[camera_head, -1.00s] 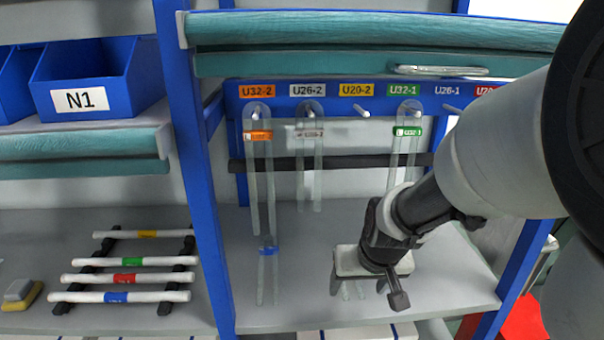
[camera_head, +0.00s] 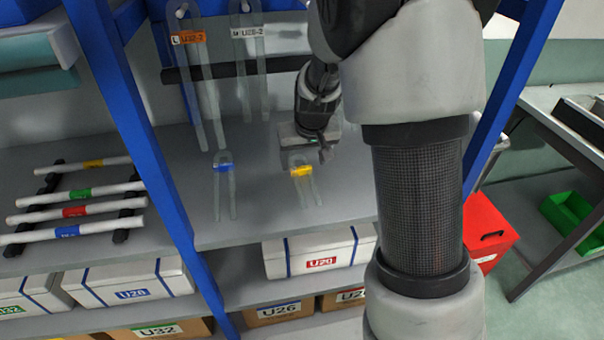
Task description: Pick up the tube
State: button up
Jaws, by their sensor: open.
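A clear U-shaped tube with a yellow label (camera_head: 301,171) is on the grey shelf, its bend up by my gripper and its legs toward the front. My gripper (camera_head: 303,160) is open, at the tube's upper end; I cannot tell whether it touches the tube. A similar tube with a blue label (camera_head: 223,169) is to its left. A tube with an orange label (camera_head: 200,80) and a tube with a white label (camera_head: 246,60) hang from the rail behind.
A rack of white rods with coloured labels (camera_head: 75,210) lies on the left shelf. A blue post (camera_head: 135,130) stands between the shelves. White boxes (camera_head: 310,252) sit below. A red bin (camera_head: 488,225) is at the right, beyond my arm.

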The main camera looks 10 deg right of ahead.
aim_at(302, 169)
jog(key=shift+w, duration=0.25)
jog(key=x, duration=0.5)
jog(key=shift+b, duration=0.35)
jog(key=c, duration=1.1)
jog(key=shift+c, duration=0.2)
jog(key=shift+r, duration=0.1)
notch_tip(302, 169, up, 4)
jog(key=shift+f+p, duration=0.2)
jog(key=shift+p, duration=0.1)
jog(key=s, duration=1.8)
